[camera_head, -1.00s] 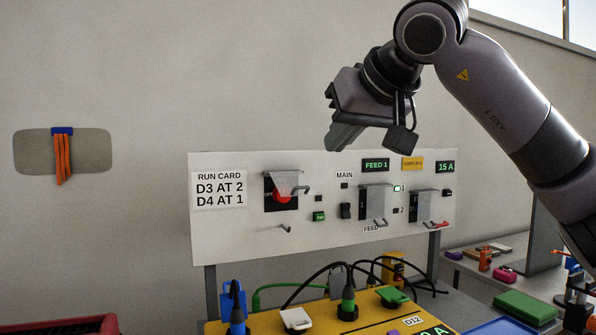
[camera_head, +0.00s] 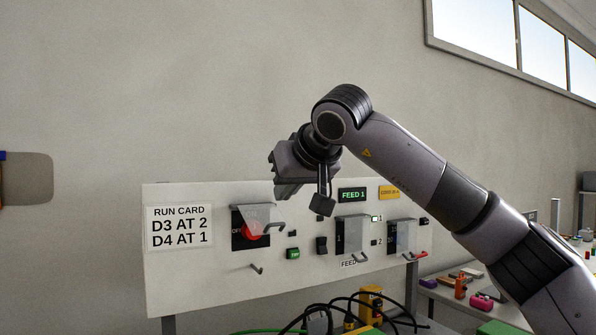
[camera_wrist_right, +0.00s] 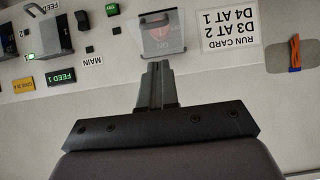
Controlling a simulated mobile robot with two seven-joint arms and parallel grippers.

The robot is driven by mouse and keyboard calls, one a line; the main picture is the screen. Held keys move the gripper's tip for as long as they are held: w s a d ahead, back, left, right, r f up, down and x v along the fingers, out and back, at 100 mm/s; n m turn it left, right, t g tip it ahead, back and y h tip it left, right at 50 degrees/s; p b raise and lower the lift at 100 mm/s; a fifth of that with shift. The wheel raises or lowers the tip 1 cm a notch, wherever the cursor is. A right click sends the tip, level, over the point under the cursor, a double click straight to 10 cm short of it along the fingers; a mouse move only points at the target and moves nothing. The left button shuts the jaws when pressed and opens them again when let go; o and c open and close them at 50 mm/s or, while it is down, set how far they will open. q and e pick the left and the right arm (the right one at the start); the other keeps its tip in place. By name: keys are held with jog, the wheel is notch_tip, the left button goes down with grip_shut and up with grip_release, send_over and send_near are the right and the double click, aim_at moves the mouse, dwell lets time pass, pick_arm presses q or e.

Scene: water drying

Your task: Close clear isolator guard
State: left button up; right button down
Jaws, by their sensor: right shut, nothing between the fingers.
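The clear isolator guard (camera_head: 268,217) is a see-through flap at the left of the white panel, over a red rotary switch (camera_head: 250,232). It stands tilted out from the panel, with a grey hooked handle at its lower edge. My right gripper (camera_head: 284,191) is shut and empty, just above and slightly right of the guard. In the right wrist view, the gripper's closed fingers (camera_wrist_right: 157,70) point at the guard (camera_wrist_right: 163,40), overlapping its edge in the picture. I cannot tell whether they touch. My left gripper is out of view.
Two other clear guards, a middle one (camera_head: 353,232) and a right one (camera_head: 401,236), sit on the panel. A grey hook (camera_head: 257,269) sticks out below the isolator. The run card (camera_head: 179,226) is at the panel's left. Black cables (camera_head: 345,303) loop below.

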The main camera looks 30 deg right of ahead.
jog(key=shift+w+f+b, duration=0.1)
jog(key=shift+w+f, duration=0.1)
jog(key=shift+f, duration=0.5)
jog(key=shift+w+f+b, duration=0.1)
jog(key=shift+w+f, duration=0.15)
jog(key=shift+f, duration=0.45)
jog(key=shift+w+f+b, duration=0.1)
jog(key=shift+w+f, duration=0.1)
jog(key=shift+f, duration=0.5)
jog(key=shift+f+t+b, duration=0.3)
jog(key=shift+f+b, duration=0.15)
jog(key=shift+b, duration=0.35)
